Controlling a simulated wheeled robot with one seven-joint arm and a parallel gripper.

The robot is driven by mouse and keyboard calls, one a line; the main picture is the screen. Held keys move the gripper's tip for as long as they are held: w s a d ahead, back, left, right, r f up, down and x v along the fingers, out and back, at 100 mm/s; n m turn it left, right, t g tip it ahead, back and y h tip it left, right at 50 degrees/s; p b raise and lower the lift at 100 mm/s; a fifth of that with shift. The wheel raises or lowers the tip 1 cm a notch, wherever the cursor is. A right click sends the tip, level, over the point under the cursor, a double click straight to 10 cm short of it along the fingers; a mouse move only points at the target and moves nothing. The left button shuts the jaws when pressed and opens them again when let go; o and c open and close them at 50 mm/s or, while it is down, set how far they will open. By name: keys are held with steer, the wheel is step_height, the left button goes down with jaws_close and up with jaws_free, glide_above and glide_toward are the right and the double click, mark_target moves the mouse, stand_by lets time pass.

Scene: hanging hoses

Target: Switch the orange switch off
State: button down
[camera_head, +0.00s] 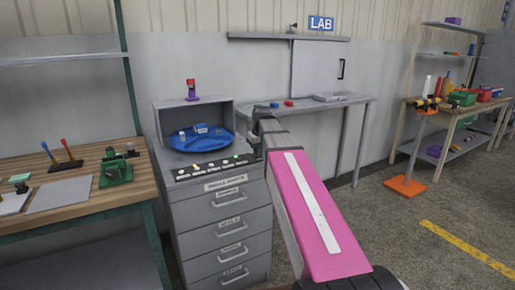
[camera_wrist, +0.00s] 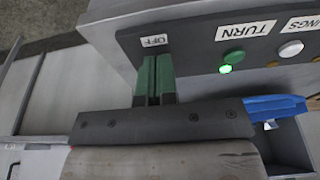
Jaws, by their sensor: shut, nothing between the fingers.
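The dark control panel (camera_head: 215,167) lies along the front top of the grey drawer cabinet, with several small buttons and labels. The panel (camera_wrist: 190,48) also shows upside down in the wrist view, with a lit green button (camera_wrist: 232,57), a white button (camera_wrist: 291,49) and labels reading OFF and TURN. My gripper (camera_wrist: 154,62) is shut and empty, its green fingertips over the panel just by the OFF label (camera_wrist: 154,41). I cannot make out an orange switch; the fingers may hide it. In the head view my arm reaches to the cabinet's right side.
A wooden workbench (camera_head: 120,160) stands left. Open floor lies to the right.

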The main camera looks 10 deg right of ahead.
steer(key=shift+f, duration=0.1)
steer(key=shift+s+f+t, duration=0.2)
steer(key=shift+t, duration=0.1)
steer(key=shift+f, duration=0.1)
steer(key=shift+w, duration=0.1)
steer(key=shift+r, duration=0.85)
steer(key=shift+r, duration=0.1)
